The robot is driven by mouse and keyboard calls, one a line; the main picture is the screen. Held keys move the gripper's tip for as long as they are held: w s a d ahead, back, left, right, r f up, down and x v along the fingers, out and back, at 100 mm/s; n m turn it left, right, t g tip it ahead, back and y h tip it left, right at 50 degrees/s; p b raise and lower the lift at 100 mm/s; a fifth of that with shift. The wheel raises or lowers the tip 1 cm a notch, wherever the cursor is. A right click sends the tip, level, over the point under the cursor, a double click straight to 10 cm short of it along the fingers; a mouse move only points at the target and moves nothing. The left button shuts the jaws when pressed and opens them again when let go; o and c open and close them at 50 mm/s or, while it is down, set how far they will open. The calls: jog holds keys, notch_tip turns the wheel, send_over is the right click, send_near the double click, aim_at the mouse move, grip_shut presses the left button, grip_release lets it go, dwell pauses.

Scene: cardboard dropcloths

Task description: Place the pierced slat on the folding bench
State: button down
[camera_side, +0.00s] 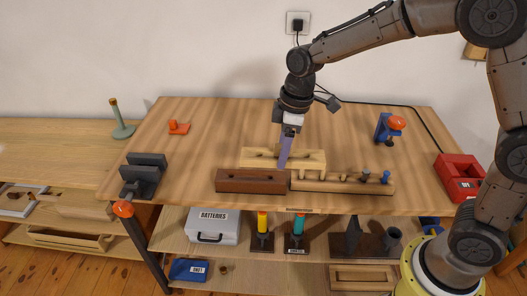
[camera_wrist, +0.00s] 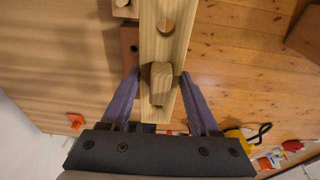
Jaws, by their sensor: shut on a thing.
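I cannot tell for certain that this is the folding bench.
A brown block (camera_side: 250,181) and a pale rail with pegs (camera_side: 340,184) lie along the front edge. A grey clamp (camera_side: 143,177) is at left, a blue clamp (camera_side: 384,128) and red bin (camera_side: 460,178) at right. The back middle is clear.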

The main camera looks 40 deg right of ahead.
aim_at(293, 160)
jog(key=s, duration=0.1)
jog(key=s+r, duration=0.1)
jog(key=s, duration=0.1)
jog(key=shift+s+d+r, duration=0.1)
jog(key=shift+d+r, duration=0.15)
jog(key=shift+d, duration=0.05)
jog(key=shift+r, duration=0.1)
jog(key=w+d+f, duration=0.5)
jog(key=w+d, duration=0.2)
jog(key=w, duration=0.1)
jog(key=w+f, duration=0.2)
jog(key=w, duration=0.2)
jog(key=w+f, duration=0.3)
jog(key=w, duration=0.1)
jog(key=w+f, duration=0.3)
jog(key=w, duration=0.1)
jog(key=shift+a+f, duration=0.25)
jog(key=shift+a, duration=0.15)
jog(key=shift+w+f, duration=0.3)
jog(key=shift+f, duration=1.6)
jog(key=shift+f, duration=0.1)
